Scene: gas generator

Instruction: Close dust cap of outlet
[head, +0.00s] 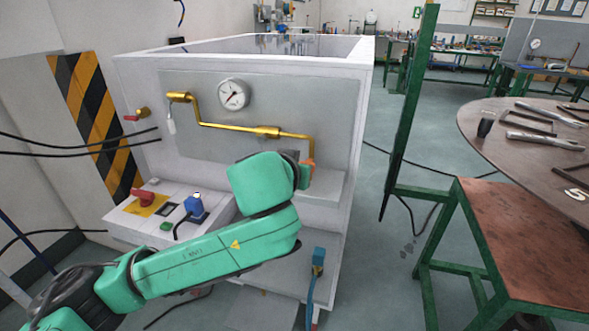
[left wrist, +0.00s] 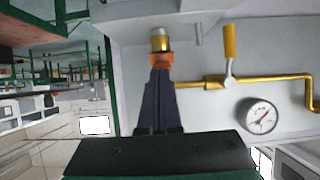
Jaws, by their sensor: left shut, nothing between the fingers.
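The outlet is at the right lower end of the brass pipe (head: 297,135) on the white generator's panel. An orange part (head: 310,163), likely the dust cap or its ring, shows there beside my left wrist. In the left wrist view the orange part (left wrist: 161,59) sits at a brass fitting (left wrist: 160,41) with a pale end. My left gripper (left wrist: 161,74) is shut and empty, its dark fingertips right at the orange part. I cannot tell whether they touch. In the head view the fingers are mostly hidden behind my green wrist. My right gripper is not in view.
A pressure gauge (head: 233,94) and a brass valve (head: 180,97) are on the panel. A control box (head: 150,220) with a red switch and a blue plug (head: 196,207) lies below. A green post (head: 410,100) and round table (head: 500,130) stand at right.

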